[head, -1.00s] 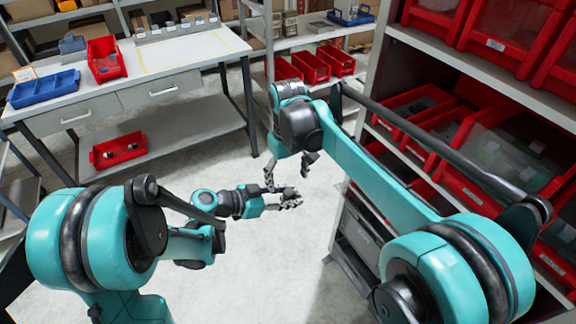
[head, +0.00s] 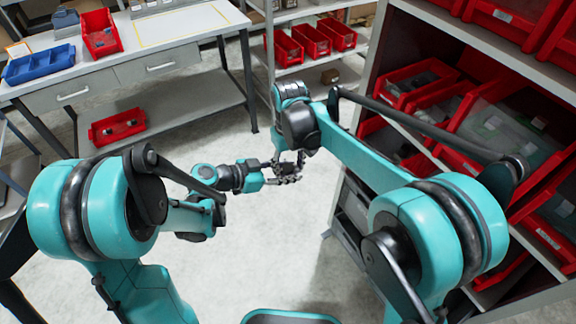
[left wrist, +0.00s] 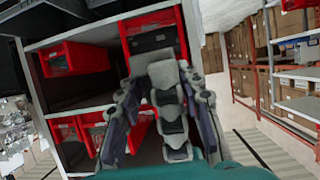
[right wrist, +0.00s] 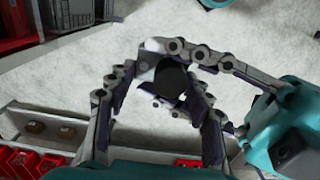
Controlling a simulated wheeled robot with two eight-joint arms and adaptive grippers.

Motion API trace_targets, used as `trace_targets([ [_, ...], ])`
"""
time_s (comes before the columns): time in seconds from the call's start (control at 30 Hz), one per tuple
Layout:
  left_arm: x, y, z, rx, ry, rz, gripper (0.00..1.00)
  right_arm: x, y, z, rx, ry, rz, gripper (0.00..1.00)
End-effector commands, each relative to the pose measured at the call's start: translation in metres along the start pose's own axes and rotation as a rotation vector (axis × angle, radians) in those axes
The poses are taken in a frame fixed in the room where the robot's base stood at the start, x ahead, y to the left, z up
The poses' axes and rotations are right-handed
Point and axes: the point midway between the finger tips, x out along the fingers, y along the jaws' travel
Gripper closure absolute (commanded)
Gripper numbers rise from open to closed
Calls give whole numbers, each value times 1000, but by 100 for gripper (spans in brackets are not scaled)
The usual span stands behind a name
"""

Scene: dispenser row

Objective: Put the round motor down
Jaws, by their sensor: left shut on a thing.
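My left gripper (head: 288,178) and right gripper (head: 291,163) meet in mid-air over the floor in the head view. In the right wrist view a dark, round-ended part, seemingly the round motor (right wrist: 172,79), sits among the fingers. The left gripper's fingers reach in from the right and are shut on it. The right gripper's fingers (right wrist: 158,85) stand apart on either side of it; I cannot tell whether they touch it. In the head view the motor is too small and covered to make out. In the left wrist view the left fingers (left wrist: 163,105) frame grey-and-black finger links.
A shelf unit with red bins (head: 420,82) stands close on the right. A grey workbench (head: 175,30) at the back left carries a blue tray (head: 40,66) and a red bin (head: 101,34). Another red bin (head: 117,127) lies on its lower shelf. The floor below the grippers is clear.

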Motion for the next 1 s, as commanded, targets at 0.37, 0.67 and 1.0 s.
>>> trace_targets([
  [0.37,1,0,-3,-1,7,1,40,0,-6,0,-5,-1,-10,85],
  [0.67,-17,-2,-2,-2,6,-3,40,0,-5,0,-5,-1,-9,85],
  [1.0,-89,-1,-2,-4,7,-3,40,0,-4,0,-4,-1,-8,85],
])
